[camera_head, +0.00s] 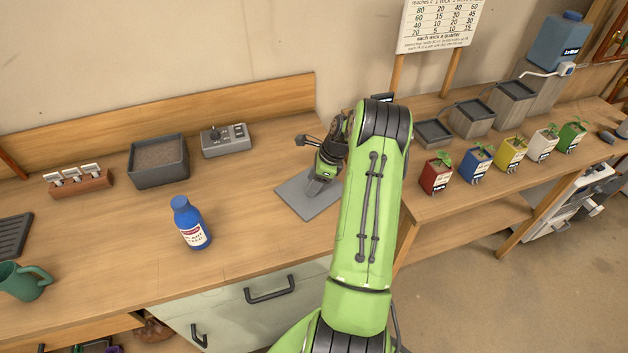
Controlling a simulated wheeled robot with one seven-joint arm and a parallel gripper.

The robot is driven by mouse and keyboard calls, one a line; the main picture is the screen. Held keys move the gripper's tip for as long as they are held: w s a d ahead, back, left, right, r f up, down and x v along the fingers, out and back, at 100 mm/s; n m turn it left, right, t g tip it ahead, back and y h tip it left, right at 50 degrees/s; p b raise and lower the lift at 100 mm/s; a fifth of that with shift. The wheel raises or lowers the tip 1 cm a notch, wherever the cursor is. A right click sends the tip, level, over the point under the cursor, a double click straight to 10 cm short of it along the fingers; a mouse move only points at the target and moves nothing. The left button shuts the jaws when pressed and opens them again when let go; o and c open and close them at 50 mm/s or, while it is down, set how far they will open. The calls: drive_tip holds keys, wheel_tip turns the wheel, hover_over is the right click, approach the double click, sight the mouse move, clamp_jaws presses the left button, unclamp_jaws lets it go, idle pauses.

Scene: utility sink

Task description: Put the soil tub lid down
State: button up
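The soil tub lid (306,204) appears to be the flat grey square plate at the right part of the wooden bench, near its front edge. It looks flat on the bench or just above it; I cannot tell which. My gripper (322,178) points down at the middle of the plate, touching it or very close. My arm and gripper body hide the fingertips and the plate's right side, so the grip does not show. The soil tub (159,176) is a dark grey square box, uncovered, with brown soil inside, towards the back left.
A blue bottle (188,222) stands front left of the lid. A grey control box (226,140), a tag rack (80,183) and a green mug (22,282) are on the bench. Several coloured plant pots (436,177) line the right bench. Bare wood lies between bottle and lid.

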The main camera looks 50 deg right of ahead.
drive_tip(key=p+v, duration=0.2)
drive_tip(key=v, duration=1)
drive_tip(key=a+r+n+h, duration=0.1)
drive_tip(key=a+r+n, duration=0.6)
drive_tip(key=a, duration=0.4)
drive_tip(key=a+r+n+h, duration=0.2)
drive_tip(key=a+r+n, duration=0.45)
drive_tip(key=a, duration=0.45)
drive_tip(key=s+a+r+n+t, duration=0.2)
drive_tip(key=s+a+n, duration=1.1)
drive_tip(key=s, duration=0.3)
drive_tip(key=shift+a+r+n, duration=0.25)
drive_tip(key=shift+r+n, duration=0.15)
drive_tip(key=shift+n, duration=0.45)
drive_tip(key=shift+s, duration=0.1)
